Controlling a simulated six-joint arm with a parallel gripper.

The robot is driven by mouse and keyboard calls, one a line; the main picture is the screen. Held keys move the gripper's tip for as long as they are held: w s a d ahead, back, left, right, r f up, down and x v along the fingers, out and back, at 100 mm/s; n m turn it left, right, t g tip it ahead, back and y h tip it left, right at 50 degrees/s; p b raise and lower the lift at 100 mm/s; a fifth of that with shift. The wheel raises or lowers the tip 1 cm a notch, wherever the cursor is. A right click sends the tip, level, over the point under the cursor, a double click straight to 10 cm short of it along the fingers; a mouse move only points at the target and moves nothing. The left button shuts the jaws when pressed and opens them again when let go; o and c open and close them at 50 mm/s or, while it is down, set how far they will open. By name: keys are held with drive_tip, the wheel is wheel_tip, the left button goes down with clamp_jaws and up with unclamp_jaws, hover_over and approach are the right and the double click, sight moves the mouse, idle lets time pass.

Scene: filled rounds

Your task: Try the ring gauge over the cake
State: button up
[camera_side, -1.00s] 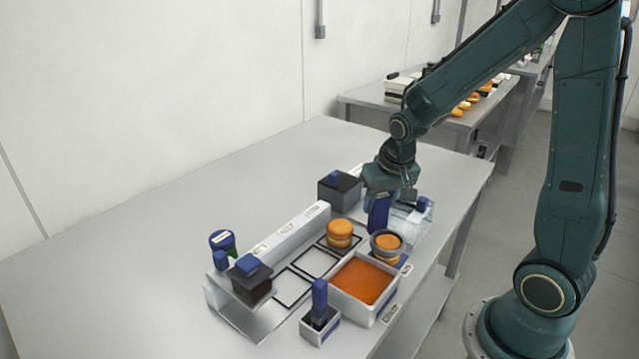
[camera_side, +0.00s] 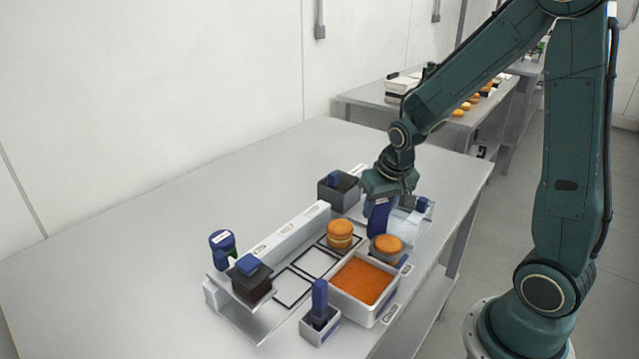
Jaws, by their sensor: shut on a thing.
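A round orange-brown cake (camera_side: 387,242) stands at the right end of the work area, behind the tray of orange filling. The grey ring gauge (camera_side: 376,255) sits low around this cake, with the cake's top showing above it. Its blue handle rises at the back left. My gripper (camera_side: 380,201) is shut on that blue handle, above and behind the cake. The fingertips are hard to make out. A second filled cake (camera_side: 340,234) with a pale middle layer stands to the left in a black-outlined square.
The white tray of orange filling (camera_side: 335,292) stands in front of the cakes. A blue-handled tool stands in a white holder (camera_side: 319,328). A dark box (camera_side: 339,190) and a clear bin (camera_side: 416,217) stand near my gripper. Two outlined squares are empty.

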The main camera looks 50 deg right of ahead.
drive_tip(key=shift+f, duration=1.3)
idle(0.7)
drive_tip(key=shift+r, duration=0.15)
idle(1.0)
drive_tip(key=shift+r, duration=4.75)
drive_tip(key=shift+w, duration=0.15)
